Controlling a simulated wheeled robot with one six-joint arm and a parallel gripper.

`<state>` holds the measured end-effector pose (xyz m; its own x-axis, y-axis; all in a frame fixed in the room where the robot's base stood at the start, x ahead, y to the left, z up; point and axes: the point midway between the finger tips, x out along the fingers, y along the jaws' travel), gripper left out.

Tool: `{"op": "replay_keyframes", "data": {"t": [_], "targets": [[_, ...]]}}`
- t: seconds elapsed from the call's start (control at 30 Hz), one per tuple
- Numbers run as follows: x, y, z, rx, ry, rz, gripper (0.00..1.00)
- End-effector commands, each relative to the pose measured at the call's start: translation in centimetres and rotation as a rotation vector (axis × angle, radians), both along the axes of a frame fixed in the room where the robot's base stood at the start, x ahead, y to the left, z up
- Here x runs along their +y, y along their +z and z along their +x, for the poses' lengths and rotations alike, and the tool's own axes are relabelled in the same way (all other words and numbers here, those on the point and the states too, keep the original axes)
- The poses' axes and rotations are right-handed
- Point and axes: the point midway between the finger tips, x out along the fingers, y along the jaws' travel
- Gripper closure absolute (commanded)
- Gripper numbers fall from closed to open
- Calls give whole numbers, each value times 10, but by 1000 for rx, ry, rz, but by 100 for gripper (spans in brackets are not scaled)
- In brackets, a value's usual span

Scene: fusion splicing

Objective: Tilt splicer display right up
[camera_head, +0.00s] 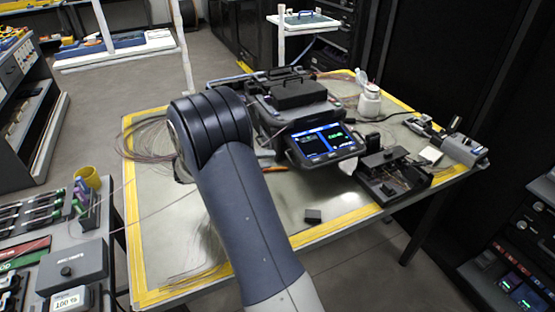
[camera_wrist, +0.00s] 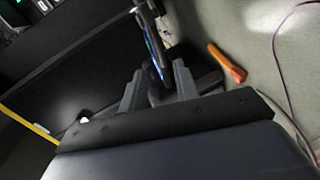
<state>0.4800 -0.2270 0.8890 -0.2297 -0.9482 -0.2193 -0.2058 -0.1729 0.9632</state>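The fusion splicer (camera_head: 292,105) stands on the work table. Its display (camera_head: 325,143) is lit blue at the splicer's front and leans back, facing up toward the head camera. In the wrist view the display (camera_wrist: 151,45) shows almost edge-on as a thin dark panel with a bright strip. My gripper (camera_wrist: 157,78) has its two fingers apart, with the display's near edge reaching down between their tips. Gaps seem to show beside the edge, so the fingers do not look closed on it. In the head view my arm hides the gripper.
A dark fixture (camera_head: 392,174) stands close to the right of the display, and a white bottle (camera_head: 370,100) behind it. An orange-handled tool (camera_wrist: 226,63) and a thin cable lie on the table. A small black block (camera_head: 313,216) lies near the front edge (camera_head: 345,222).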

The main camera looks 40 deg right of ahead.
Motion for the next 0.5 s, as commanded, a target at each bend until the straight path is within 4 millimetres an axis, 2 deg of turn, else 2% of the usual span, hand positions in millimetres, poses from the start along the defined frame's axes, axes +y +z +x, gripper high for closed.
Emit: {"op": "replay_keyframes", "data": {"t": [0.03, 0.2, 0.33, 0.5], "targets": [[11, 2, 4, -1, 5, -1, 70], [37, 8, 10, -1, 2, -2, 70], [46, 11, 11, 0, 0, -1, 70], [49, 12, 12, 2, -1, -1, 70]]}}
